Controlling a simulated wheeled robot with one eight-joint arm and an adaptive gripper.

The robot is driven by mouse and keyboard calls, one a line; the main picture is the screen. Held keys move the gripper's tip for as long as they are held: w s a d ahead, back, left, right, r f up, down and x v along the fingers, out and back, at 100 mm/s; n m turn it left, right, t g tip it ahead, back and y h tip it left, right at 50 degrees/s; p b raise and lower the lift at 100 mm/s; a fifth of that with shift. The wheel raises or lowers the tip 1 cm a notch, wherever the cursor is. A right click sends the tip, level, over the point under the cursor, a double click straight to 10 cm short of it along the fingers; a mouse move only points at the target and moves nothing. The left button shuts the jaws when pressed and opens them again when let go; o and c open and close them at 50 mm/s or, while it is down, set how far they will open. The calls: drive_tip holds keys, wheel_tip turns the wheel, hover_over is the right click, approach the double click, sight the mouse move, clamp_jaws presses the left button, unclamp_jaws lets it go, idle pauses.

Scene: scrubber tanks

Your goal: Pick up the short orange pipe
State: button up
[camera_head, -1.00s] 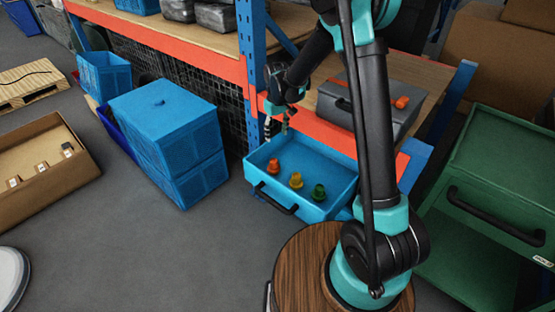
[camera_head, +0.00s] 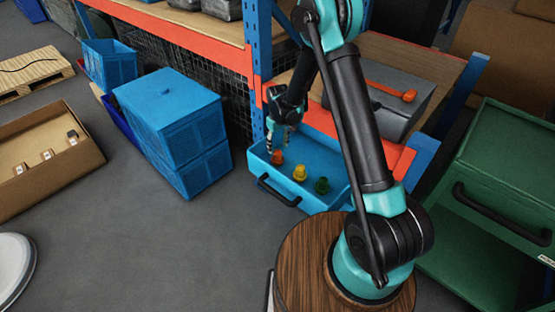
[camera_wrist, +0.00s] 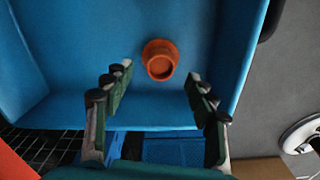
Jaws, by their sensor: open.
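The short orange pipe (camera_head: 277,157) stands in the blue open tray (camera_head: 341,201), the leftmost of a row of three pieces. In the wrist view the orange pipe (camera_wrist: 159,62) looks like a small round cup, seen from above with its open end showing. My gripper (camera_head: 279,140) is just above it, over the tray's left part. In the wrist view the fingers (camera_wrist: 160,86) are spread, with the pipe between and slightly beyond the tips. Nothing is held. I cannot tell the exact height gap.
A yellow piece (camera_head: 300,173) and a green piece (camera_head: 321,185) stand to the right in the tray. The blue rack post (camera_head: 257,60) is close behind my gripper. A grey case (camera_head: 400,115) sits on the shelf. Stacked blue crates (camera_head: 180,135) stand left; a green cabinet (camera_head: 500,180) right.

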sight(278, 152)
drive_tip(key=shift+f, duration=2.7)
drive_tip(key=c, duration=1.2)
drive_tip(key=shift+r, duration=0.15)
